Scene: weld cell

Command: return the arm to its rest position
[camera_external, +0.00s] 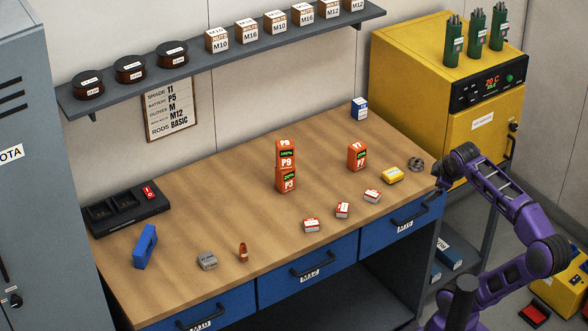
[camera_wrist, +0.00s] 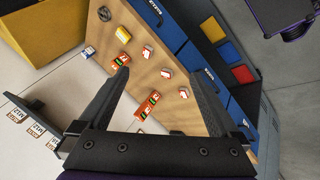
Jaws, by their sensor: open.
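My purple arm stands at the right of the external view. Its end, my gripper (camera_external: 438,174), is at the right end of the workbench (camera_external: 215,210), near the edge above the blue drawers. In the wrist view my gripper (camera_wrist: 160,76) is open, its two black fingers spread with nothing held between them. The bench lies beyond the fingers, with orange battery packs and small boxes visible on it, apart from the fingers.
Two stacked orange batteries (camera_external: 286,170), another battery (camera_external: 357,156), a yellow box (camera_external: 392,175) and several white-red boxes (camera_external: 343,210) stand on the bench. A yellow oven (camera_external: 440,95) stands behind my gripper. A shelf (camera_external: 220,65) runs along the wall. The bench's middle front is partly clear.

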